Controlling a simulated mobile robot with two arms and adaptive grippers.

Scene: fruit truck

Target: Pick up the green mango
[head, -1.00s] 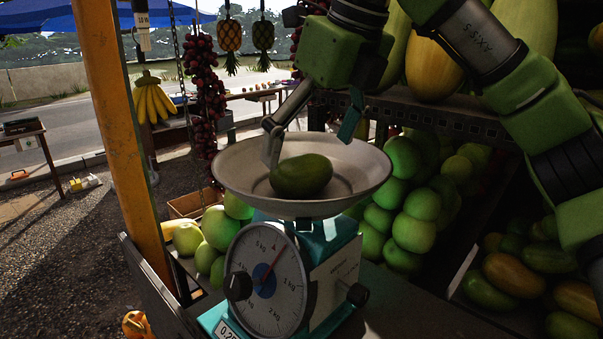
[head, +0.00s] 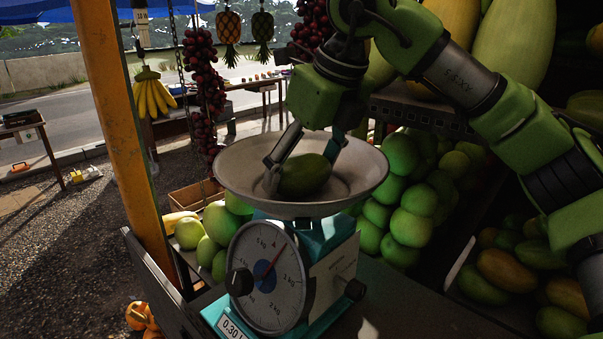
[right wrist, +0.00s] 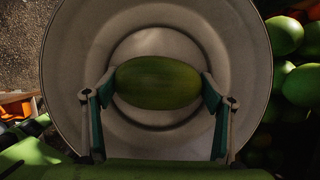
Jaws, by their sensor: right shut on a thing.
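The green mango (head: 304,176) lies in the round metal pan (head: 240,182) of a teal weighing scale (head: 328,258). My right gripper (head: 303,172) reaches down into the pan from above, with its fingers on either side of the mango. In the right wrist view the mango (right wrist: 158,83) lies crosswise between the two fingertips, which touch its ends, and the pan (right wrist: 75,60) is below it. The gripper is shut on the mango. I cannot tell whether the mango is clear of the pan. My left gripper is not in view.
Green fruit (head: 408,205) is piled behind and right of the scale. A crate of mangoes (head: 505,270) is at the lower right. An orange post (head: 128,130) stands left of the scale. Bananas (head: 152,94) and red bunches (head: 203,75) hang behind. A shelf edge (head: 425,115) is above right.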

